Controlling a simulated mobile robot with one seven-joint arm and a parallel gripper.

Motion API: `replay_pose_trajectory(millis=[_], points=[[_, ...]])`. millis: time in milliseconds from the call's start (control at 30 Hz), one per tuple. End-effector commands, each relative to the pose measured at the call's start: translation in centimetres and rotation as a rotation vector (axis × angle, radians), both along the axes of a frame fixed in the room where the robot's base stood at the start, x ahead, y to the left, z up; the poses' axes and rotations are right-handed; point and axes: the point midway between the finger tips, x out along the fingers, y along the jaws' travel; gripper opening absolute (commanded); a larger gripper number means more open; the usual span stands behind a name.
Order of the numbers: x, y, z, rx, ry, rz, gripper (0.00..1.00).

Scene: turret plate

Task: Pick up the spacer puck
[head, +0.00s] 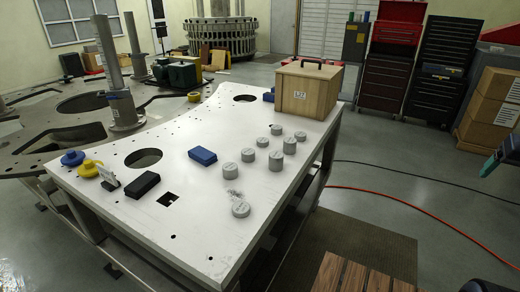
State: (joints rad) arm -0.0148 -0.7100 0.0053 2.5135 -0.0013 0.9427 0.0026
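Several short grey cylindrical pucks stand on the right half of the white table (120,205). The nearest puck (240,209) sits by itself toward the front right edge, with small grey debris (230,194) just behind it. The others stand in a loose group farther back, including a wide low puck (248,155), a taller one (275,161) and a small one at the back (276,129). Their tops seem to carry markings too small to read, so I cannot tell which is the spacer puck. My gripper is not in view.
A wooden box (307,92) stands at the table's back right. A blue block (202,155), a black block (142,185) and blue and yellow round items lie left. The table has round and square holes. A red hose (430,212) crosses the floor at right.

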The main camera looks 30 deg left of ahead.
Motion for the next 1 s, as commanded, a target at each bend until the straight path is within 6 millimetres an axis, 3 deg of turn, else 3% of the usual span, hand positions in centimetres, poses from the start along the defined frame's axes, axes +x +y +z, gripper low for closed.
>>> replay_pose_trajectory(millis=[267, 467, 767, 1000], points=[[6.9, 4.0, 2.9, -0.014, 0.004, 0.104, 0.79], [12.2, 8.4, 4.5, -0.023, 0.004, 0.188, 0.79], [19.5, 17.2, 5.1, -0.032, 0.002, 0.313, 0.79], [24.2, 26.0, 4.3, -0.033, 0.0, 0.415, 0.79]])
